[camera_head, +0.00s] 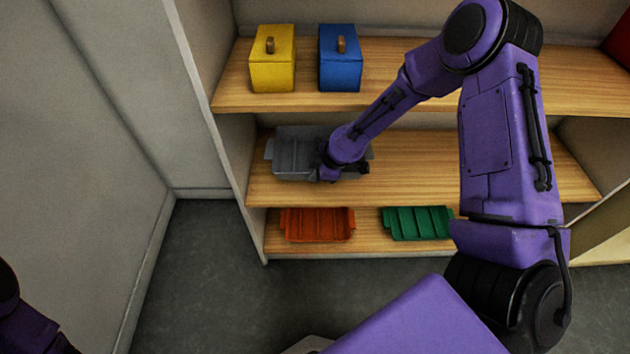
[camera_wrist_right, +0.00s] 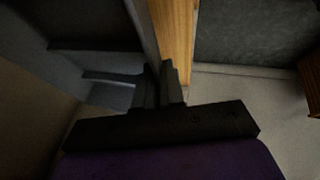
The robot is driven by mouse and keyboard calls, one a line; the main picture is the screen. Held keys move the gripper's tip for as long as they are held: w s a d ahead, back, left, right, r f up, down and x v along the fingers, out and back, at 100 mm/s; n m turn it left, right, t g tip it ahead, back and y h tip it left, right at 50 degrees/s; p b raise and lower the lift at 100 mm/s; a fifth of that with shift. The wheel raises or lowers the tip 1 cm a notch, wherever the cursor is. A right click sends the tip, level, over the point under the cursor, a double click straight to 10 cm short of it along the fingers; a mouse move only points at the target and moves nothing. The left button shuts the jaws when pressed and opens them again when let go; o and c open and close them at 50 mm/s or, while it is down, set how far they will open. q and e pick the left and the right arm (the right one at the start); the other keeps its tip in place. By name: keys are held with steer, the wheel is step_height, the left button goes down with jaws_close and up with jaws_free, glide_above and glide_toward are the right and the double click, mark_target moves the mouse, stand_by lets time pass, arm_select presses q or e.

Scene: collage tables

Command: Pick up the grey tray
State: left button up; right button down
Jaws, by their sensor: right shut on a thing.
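The grey tray (camera_head: 292,150) is on the left part of the middle shelf (camera_head: 420,165). My right gripper (camera_head: 328,172) is at the tray's front right side, and my wrist covers part of the tray. In the right wrist view the gripper (camera_wrist_right: 160,85) is shut on the tray's edge, with the grey tray (camera_wrist_right: 110,80) to the left of the fingers. Whether the tray is clear of the shelf I cannot tell. My left arm shows only at the bottom left corner; its gripper is out of view.
A yellow box (camera_head: 272,70) and a blue box (camera_head: 340,72) stand on the upper shelf above. An orange tray (camera_head: 318,225) and a green tray (camera_head: 418,223) lie on the bottom shelf. The shelf's side panel is close on the left. The middle shelf's right part is clear.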

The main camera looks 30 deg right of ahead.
steer(key=s+a, duration=0.5)
steer(key=s, duration=0.3)
steer(key=s+a, duration=0.5)
steer(key=s, duration=0.3)
steer(key=shift+s, duration=0.15)
